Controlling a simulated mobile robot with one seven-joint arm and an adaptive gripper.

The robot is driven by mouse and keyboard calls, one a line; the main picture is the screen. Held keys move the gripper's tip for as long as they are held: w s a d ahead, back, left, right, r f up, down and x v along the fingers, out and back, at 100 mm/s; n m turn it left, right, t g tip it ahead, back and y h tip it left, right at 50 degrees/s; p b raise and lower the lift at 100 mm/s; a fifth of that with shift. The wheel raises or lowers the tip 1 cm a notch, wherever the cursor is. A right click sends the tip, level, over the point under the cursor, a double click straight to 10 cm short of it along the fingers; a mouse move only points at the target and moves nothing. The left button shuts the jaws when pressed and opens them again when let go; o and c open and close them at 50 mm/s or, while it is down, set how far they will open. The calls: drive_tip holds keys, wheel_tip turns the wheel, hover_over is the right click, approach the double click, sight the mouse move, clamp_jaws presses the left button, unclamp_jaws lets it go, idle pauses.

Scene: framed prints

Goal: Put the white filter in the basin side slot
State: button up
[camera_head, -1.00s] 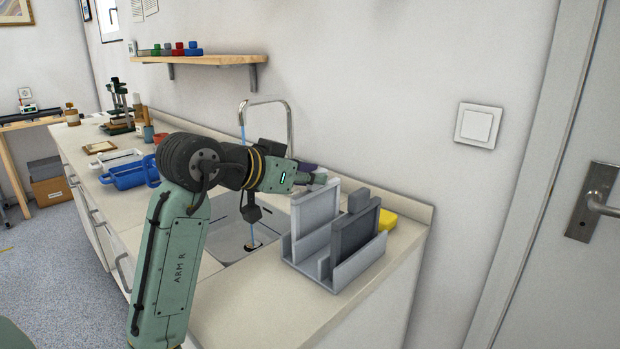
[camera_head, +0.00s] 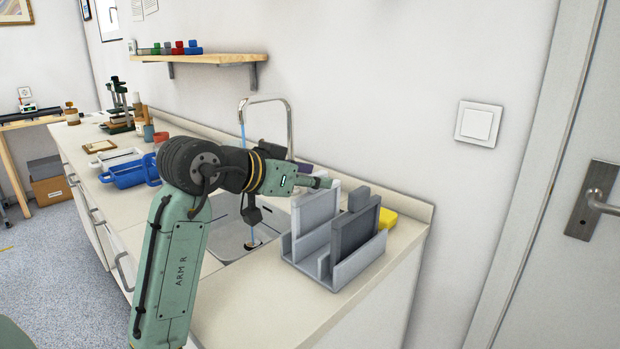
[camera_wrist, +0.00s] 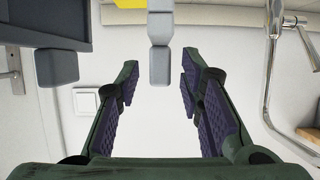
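The white filter (camera_head: 316,213), a pale grey upright panel, stands in the left, basin side part of the grey rack (camera_head: 358,266). Its lower edge is hidden by the rack wall. In the wrist view, its pale tab (camera_wrist: 160,65) shows between my fingertips with a gap on both sides. My gripper (camera_wrist: 160,75) is open and holds nothing. In the head view, my gripper (camera_head: 320,182) is at the top of the white filter. A dark grey filter (camera_head: 352,232) stands in the right part of the rack.
The sink basin (camera_head: 232,230) lies left of the rack, with a tall tap (camera_head: 290,120) and running water. A yellow sponge (camera_head: 387,218) is behind the rack. A blue tray (camera_head: 130,175) sits further left. The counter in front of the rack is clear.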

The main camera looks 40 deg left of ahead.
drive_tip(key=shift+r, duration=0.2)
drive_tip(key=b+v, duration=0.1)
drive_tip(key=v, duration=1.1)
drive_tip(key=shift+f, duration=0.1)
